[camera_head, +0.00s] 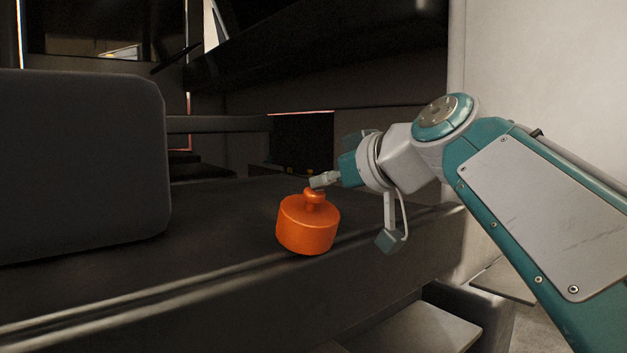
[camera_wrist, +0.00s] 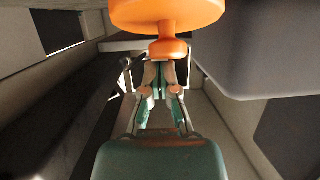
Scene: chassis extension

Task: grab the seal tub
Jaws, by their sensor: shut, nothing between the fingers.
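The seal tub is an orange round pot with a knob on its lid (camera_head: 308,224). In the head view it sits at the front edge of a dark ledge (camera_head: 220,240), looking slightly tilted. My gripper (camera_head: 318,182) comes in from the right, with its fingertips at the top of the tub's knob. In the wrist view the tub (camera_wrist: 168,12) is at the top edge, partly cut off, with its knob pointing down at my fingertips (camera_wrist: 166,68). The fingers are together, with nothing between them. I cannot tell whether they touch the knob.
A large dark rounded block (camera_head: 80,160) stands on the ledge at left. A pale wall (camera_head: 540,70) is at right. Below the ledge's front edge is a light step (camera_head: 425,330). The ledge between block and tub is clear.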

